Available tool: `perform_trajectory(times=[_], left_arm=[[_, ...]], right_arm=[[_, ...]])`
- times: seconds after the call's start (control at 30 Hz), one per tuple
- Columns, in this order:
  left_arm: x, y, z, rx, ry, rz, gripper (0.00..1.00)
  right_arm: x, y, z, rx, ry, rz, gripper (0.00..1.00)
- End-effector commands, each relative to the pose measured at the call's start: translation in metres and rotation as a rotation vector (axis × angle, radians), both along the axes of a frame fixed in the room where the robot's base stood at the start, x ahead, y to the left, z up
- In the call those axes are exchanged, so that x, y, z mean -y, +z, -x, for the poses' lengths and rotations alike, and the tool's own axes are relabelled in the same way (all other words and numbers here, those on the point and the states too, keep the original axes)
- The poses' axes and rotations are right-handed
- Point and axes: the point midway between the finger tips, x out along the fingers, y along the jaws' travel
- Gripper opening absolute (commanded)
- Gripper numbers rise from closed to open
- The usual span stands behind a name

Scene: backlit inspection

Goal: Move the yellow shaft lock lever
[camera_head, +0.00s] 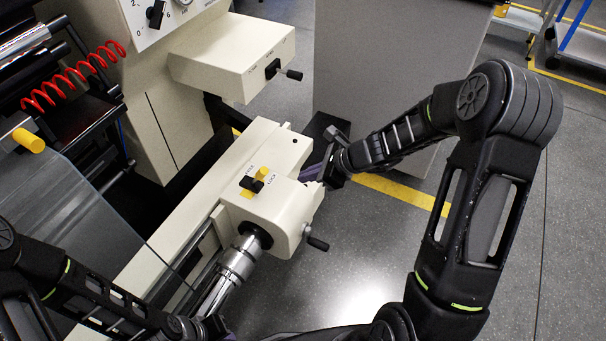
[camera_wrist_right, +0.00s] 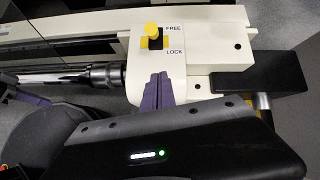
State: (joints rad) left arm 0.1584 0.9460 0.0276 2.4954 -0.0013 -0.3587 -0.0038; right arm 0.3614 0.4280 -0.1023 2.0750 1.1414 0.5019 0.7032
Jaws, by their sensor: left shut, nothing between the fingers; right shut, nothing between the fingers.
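The yellow shaft lock lever shows in the right wrist view as a yellow knob (camera_wrist_right: 152,28) on a dark stem, over a yellow plate. The knob is on the side of the FREE label, away from the LOCK label. In the head view the lever (camera_head: 252,184) sits on top of the cream housing (camera_head: 274,212), dark against its yellow plate. My right gripper (camera_head: 312,173) is shut and empty beside the housing, to the right of the lever. Its purple fingers (camera_wrist_right: 159,88) point toward the lever, apart from it. My left gripper (camera_head: 222,333) is shut at the bottom edge, partly cut off.
A metal shaft (camera_head: 234,264) runs into the housing. A black-handled crank (camera_head: 316,242) sticks out from the housing front. A cream box with a black lever (camera_head: 273,68) stands behind. A grey cabinet (camera_head: 400,75) stands at back right. Open floor lies to the right.

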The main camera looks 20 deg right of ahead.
Motion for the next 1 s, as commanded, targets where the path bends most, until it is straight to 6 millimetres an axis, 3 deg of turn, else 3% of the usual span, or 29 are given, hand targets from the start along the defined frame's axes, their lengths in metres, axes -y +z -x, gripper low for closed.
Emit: perform_trajectory(times=[0.43, 0.5, 0.6, 1.0], left_arm=[[0.000, -0.025, 0.000, 0.000, 0.001, 0.000, 0.00], [0.000, -0.017, 0.000, 0.000, 0.001, 0.000, 0.00], [0.000, -0.014, 0.000, 0.000, 0.000, 0.000, 0.00], [0.000, -0.013, 0.000, 0.000, 0.000, 0.000, 0.00]], right_arm=[[-0.042, -0.065, -0.042, -0.003, 0.003, -0.001, 0.00], [-0.051, -0.050, -0.049, 0.002, 0.004, 0.001, 0.00], [-0.060, -0.044, -0.056, 0.001, 0.004, 0.001, 0.00], [-0.067, -0.040, -0.062, -0.001, 0.001, 0.001, 0.00]])
